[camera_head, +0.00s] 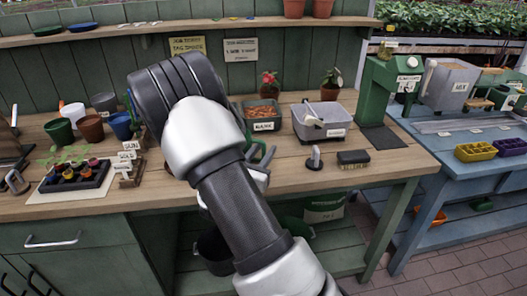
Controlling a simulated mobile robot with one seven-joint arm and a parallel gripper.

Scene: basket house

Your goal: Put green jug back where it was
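A green curved piece (263,157), which may be part of the green jug, shows just right of my forearm above the wooden bench. Most of it is hidden behind my arm. The end of my arm, with part of my gripper (260,178), is just below and beside this green piece. The fingertips are hidden, so I cannot tell whether they are open, shut, or holding it.
The wooden bench (385,170) holds a labelled green bin (262,124), a grey tub (322,131), a dark block (353,157) and a seedling tray (75,176). Several pots stand at left. A green dispenser (375,90) stands at right, near a blue bench (460,150).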

